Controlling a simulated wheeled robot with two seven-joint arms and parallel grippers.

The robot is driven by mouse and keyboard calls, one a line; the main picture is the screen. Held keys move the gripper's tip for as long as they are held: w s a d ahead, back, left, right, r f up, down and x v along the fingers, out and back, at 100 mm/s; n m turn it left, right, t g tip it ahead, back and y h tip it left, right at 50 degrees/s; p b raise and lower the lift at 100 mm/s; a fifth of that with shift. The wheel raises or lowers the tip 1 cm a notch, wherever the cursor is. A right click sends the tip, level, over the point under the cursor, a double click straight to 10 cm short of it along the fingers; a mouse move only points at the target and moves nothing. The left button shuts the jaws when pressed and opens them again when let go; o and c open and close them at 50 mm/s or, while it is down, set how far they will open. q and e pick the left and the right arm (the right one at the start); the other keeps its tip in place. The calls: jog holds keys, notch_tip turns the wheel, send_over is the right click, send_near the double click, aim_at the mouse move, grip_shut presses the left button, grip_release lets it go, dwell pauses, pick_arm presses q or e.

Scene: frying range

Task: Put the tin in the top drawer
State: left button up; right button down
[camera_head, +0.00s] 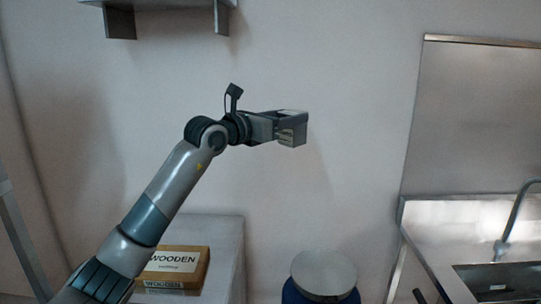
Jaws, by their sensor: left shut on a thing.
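My left arm reaches up from the lower left, and its gripper (290,132) is raised in front of the bare wall, well above the counter. The gripper is shut on a small grey boxy thing at its end, which I take for the tin; the jaws and the thing are similar in colour, so its outline is hard to make out. No drawer front shows in this view. My right gripper is not in view.
A box labelled "WOODEN" (176,262) lies on a pale cabinet top (222,232) behind my arm. A blue drum with a grey lid (324,272) stands to its right. A steel sink unit (455,225) is at the right, and a shelf (170,4) hangs above.

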pick_arm(q)
jog(key=s+a+f, duration=0.3)
jog(key=s+f, duration=0.1)
jog(key=f, duration=0.4)
jog(key=s+a+f, duration=0.3)
jog(key=s+f, duration=0.1)
jog(key=f, duration=0.4)
jog(key=s+a+f, duration=0.4)
jog(key=f, duration=0.5)
jog(key=s+a+f+n+t+y, duration=0.1)
jog(key=s+a+f+y, duration=0.1)
jog(key=s+a+f, duration=0.4)
jog(key=s+a+f+n+t+y, duration=0.2)
jog(key=s+a+f, duration=0.3)
jog(key=s, duration=0.9)
jog(key=a+b, duration=0.1)
jog(key=a, duration=0.2)
jog(key=shift+s+a+f, duration=0.35)
jog(key=shift+f, duration=0.05)
jog(key=shift+y, duration=0.3)
